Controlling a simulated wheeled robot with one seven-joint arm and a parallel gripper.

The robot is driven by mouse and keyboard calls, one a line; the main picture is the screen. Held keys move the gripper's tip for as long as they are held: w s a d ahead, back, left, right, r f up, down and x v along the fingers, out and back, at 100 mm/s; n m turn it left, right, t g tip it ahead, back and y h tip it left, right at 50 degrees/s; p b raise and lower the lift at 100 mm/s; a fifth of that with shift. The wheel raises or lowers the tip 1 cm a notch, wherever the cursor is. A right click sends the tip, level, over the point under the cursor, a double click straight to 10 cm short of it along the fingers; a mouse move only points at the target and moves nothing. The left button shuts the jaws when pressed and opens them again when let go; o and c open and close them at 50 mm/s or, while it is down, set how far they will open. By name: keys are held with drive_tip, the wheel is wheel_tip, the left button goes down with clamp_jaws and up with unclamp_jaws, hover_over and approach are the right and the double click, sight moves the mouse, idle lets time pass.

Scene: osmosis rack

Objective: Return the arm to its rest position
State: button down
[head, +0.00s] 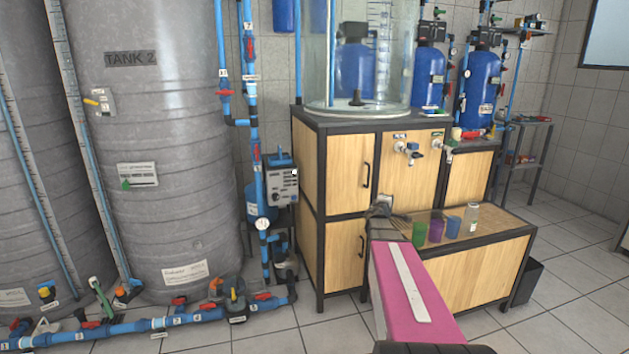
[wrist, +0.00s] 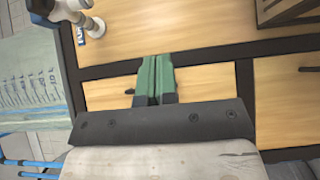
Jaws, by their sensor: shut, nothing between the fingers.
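My gripper (head: 385,208) is at the far end of my pink arm (head: 408,285), in front of the wooden cabinet and left of the cups on the low bench. In the wrist view its green fingers (wrist: 156,78) lie side by side, shut and empty. They point toward wooden panels with black framing. In the head view the fingers are small and hard to make out.
A green cup (head: 419,231), a purple cup (head: 436,230), a blue cup (head: 453,227) and a clear bottle (head: 473,219) stand on the low bench close right of my gripper. Taps (head: 410,150) stick out above. A grey tank (head: 165,150) and blue floor pipes (head: 190,317) are left.

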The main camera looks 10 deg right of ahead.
drive_tip(key=s+a+f+m+g+y, duration=0.3)
drive_tip(key=s+a+f, duration=0.3)
drive_tip(key=s+a, duration=0.3)
drive_tip(key=s+a+f+m+g+y, duration=0.3)
drive_tip(key=s+a+f+g, duration=0.3)
drive_tip(key=s+a, duration=0.4)
drive_tip(key=s+a+f+m+g+y, duration=0.4)
drive_tip(key=s+a+f, duration=0.3)
drive_tip(key=s+a, duration=0.3)
drive_tip(key=shift+g+y, duration=0.5)
drive_tip(key=shift+y, duration=0.2)
